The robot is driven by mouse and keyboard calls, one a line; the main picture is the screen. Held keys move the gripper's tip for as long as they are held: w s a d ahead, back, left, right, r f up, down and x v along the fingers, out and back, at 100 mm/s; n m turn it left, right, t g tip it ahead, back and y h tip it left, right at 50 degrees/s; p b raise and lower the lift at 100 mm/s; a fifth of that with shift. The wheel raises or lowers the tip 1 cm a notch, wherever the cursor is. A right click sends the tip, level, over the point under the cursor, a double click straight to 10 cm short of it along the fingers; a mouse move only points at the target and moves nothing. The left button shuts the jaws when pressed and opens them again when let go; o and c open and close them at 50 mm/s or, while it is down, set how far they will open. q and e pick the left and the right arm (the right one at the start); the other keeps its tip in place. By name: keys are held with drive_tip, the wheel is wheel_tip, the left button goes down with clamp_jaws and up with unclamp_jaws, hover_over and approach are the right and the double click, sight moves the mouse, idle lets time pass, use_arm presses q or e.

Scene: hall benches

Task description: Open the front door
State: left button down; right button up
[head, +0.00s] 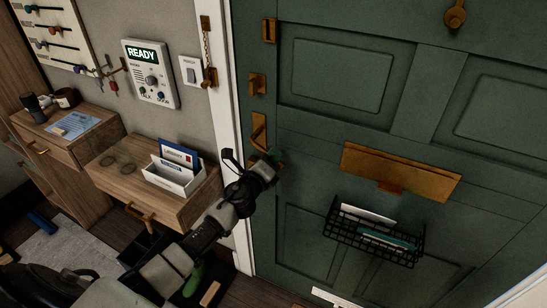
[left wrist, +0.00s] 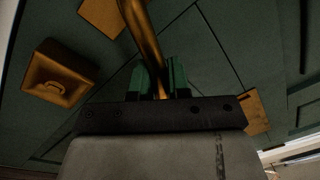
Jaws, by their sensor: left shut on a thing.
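The green panelled front door (head: 330,130) fills the right of the head view and looks closed against its white frame (head: 236,110). A brass handle (head: 258,130) is near its left edge. My left gripper (head: 274,160) is at the lower end of this handle. In the left wrist view, its green fingertips (left wrist: 158,77) are shut around the brass handle bar (left wrist: 145,35). Above the handle are a small brass latch plate (head: 256,83) and a brass chain holder (head: 269,30). My right gripper is not in view.
A brass letter slot (head: 400,173) and black wire basket (head: 373,236) with mail are on the door. A wooden wall drawer unit (head: 140,190) with a white letter holder (head: 174,178) stands left of the frame. A READY panel (head: 150,75) is on the wall.

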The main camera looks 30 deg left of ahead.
use_arm(q)
drive_tip(key=shift+a+f+m+b, duration=0.4)
drive_tip(key=shift+f+m, duration=0.1)
drive_tip(key=shift+m, duration=0.6)
